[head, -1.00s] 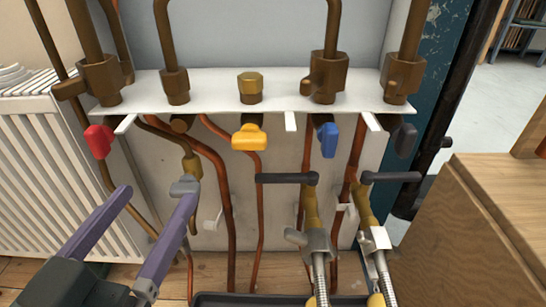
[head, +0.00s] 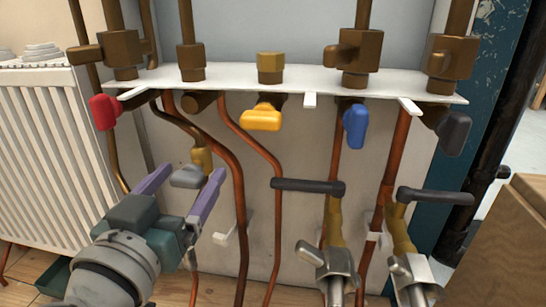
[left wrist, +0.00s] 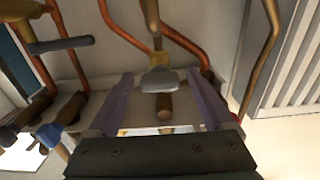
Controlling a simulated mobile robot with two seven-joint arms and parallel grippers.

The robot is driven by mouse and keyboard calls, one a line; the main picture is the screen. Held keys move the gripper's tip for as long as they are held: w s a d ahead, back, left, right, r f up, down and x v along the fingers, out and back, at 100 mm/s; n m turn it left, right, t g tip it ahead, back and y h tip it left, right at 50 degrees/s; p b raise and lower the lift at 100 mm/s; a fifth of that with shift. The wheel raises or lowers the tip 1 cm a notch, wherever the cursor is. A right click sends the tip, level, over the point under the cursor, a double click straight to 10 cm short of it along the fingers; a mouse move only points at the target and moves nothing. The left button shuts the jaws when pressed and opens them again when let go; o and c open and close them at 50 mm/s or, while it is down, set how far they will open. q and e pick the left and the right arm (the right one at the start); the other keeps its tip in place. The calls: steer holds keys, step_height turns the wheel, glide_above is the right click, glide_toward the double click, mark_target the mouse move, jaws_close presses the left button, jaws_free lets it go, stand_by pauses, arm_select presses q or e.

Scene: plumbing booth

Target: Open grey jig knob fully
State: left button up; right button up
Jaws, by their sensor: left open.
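A small light-grey knob (head: 187,176) sits on a brass valve (head: 202,158) on a copper pipe below the white shelf, in the left part of the head view. My left gripper (head: 193,171) is open, with its purple fingers on either side of the knob. In the left wrist view the grey knob (left wrist: 160,82) lies between the fingertips, with gaps visible on both sides. Whether a finger touches it cannot be told. A darker grey knob (head: 454,133) hangs under the shelf at the far right. My right gripper is not in view.
Red (head: 103,112), yellow (head: 261,118) and blue (head: 355,126) knobs hang under the white shelf (head: 225,76). Two dark lever handles (head: 307,186) (head: 435,196) stick out at the right. A white radiator (head: 48,140) stands left; a wooden box (head: 510,235) stands right.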

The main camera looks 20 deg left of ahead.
arm_select(q)
steer(key=shift+w+a, duration=0.1)
steer(key=shift+w, duration=0.05)
steer(key=shift+c, duration=0.3)
jaws_close()
stand_by(0.4)
